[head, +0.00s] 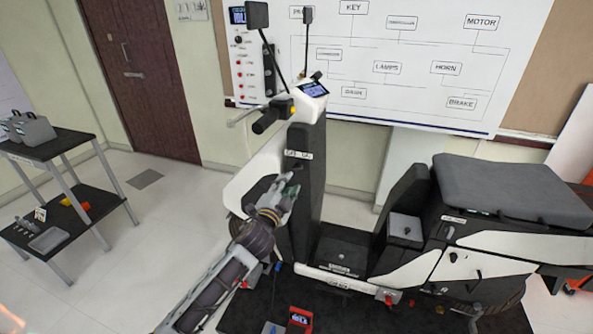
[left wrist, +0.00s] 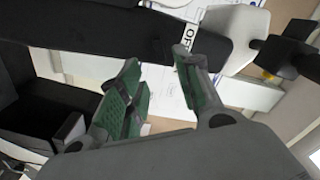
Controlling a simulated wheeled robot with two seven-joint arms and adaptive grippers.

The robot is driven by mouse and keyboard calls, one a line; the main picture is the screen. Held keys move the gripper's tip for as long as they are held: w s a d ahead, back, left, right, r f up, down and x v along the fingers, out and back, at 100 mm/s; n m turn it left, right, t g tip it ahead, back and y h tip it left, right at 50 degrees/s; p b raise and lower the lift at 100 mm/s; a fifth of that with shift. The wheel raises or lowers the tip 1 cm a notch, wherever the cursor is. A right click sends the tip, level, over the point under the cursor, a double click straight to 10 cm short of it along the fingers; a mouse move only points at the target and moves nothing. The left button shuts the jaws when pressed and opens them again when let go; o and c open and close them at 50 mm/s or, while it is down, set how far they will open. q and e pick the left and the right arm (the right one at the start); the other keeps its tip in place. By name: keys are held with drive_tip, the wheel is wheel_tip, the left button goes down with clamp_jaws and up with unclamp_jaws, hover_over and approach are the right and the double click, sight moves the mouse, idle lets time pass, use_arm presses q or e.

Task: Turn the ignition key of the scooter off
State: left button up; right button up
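The scooter stands with its dark front column (head: 308,185) facing me. A small white ignition label (head: 299,155) is on the column below the dash, with a small dark shape, maybe the key, just under it; I cannot tell how it is turned. My left gripper (head: 289,188) is just below the label, in front of the column. In the left wrist view its two green-padded fingers (left wrist: 158,88) are apart with nothing between them. The label (left wrist: 185,42), reading "OF...", shows beside the right fingertip, which partly covers that area. No key is clear there. My right gripper is out of view.
The handlebar grip (head: 272,117) and mirrors rise above my left gripper. The scooter seat (head: 510,188) is at the right. A shelf cart (head: 60,150) stands at the left. A red meter (head: 299,319) sits on the dark mat below. Clear floor lies left of the scooter.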

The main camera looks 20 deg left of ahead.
sight(296, 169)
use_arm(q)
drive_tip(key=w, duration=0.5)
drive_tip(key=shift+d, duration=0.1)
drive_tip(key=shift+w+r+p, duration=0.1)
drive_tip(key=shift+w+p, duration=0.2)
drive_tip(key=shift+w, duration=0.8)
drive_tip(key=shift+w+d, duration=0.1)
drive_tip(key=shift+w, duration=0.95)
drive_tip(key=shift+c, duration=0.3)
drive_tip(key=c, duration=0.5)
clamp_jaws()
drive_tip(key=shift+n, duration=1.2)
drive_tip(key=shift+n+p, duration=0.35)
drive_tip(key=shift+n, duration=0.85)
drive_tip(key=n+p, duration=0.1)
drive_tip(key=n, duration=0.1)
drive_tip(key=shift+n, duration=0.4)
drive_tip(key=n+p, duration=0.1)
drive_tip(key=n, duration=0.2)
drive_tip(key=shift+n+p, duration=0.3)
drive_tip(key=shift+a+n, duration=0.2)
drive_tip(key=shift+n, duration=0.3)
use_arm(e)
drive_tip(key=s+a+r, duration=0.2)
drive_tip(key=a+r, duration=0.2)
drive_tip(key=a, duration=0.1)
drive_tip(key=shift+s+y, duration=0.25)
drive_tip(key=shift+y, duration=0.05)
